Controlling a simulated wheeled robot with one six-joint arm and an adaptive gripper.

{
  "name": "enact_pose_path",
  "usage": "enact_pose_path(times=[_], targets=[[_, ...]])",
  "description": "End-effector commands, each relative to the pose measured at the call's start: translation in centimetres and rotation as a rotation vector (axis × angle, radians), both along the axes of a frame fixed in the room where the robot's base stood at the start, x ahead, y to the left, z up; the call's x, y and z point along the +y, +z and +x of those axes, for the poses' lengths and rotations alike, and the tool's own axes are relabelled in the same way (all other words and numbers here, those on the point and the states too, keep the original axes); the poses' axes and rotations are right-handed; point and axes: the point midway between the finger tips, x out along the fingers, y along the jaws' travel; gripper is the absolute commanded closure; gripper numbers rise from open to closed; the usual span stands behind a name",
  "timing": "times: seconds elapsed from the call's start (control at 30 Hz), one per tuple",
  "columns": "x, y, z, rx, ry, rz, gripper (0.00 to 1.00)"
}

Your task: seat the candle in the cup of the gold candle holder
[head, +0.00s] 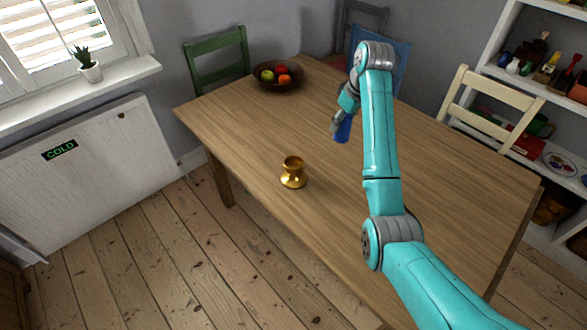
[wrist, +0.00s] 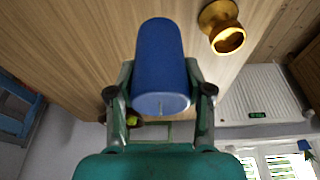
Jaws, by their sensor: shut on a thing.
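The blue candle (head: 343,130) is held by my gripper (head: 337,121) over the table, right of and behind the gold candle holder in the head view. The wrist view shows my gripper (wrist: 160,98) shut on the candle (wrist: 162,60), a finger on each side. The gold candle holder (head: 292,176) stands upright on the table near its left edge, its cup open at the top. In the wrist view the holder (wrist: 222,27) is at the upper right, apart from the candle. I cannot tell the candle's exact height above the table.
A fruit bowl (head: 278,83) stands at the table's far end. Chairs surround the table (head: 420,200): green (head: 217,58), blue (head: 400,62) and cream (head: 495,108). Shelves (head: 520,85) are at the right. The tabletop around the holder is clear.

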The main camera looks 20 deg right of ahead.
Motion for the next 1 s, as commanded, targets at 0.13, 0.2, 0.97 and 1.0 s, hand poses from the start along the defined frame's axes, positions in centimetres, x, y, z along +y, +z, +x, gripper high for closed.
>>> enact_pose_path(times=[0.13, 0.2, 0.97, 1.0], targets=[[5.3, 0.4, 0.7, 0.002, -0.063, -0.003, 0.9], [7.8, 0.6, 0.9, 0.002, -0.103, -0.003, 0.9], [14.7, -4.9, 0.9, -0.005, -0.231, 0.002, 0.9], [14.7, -5.1, 0.9, -0.004, -0.231, 0.002, 0.9]])
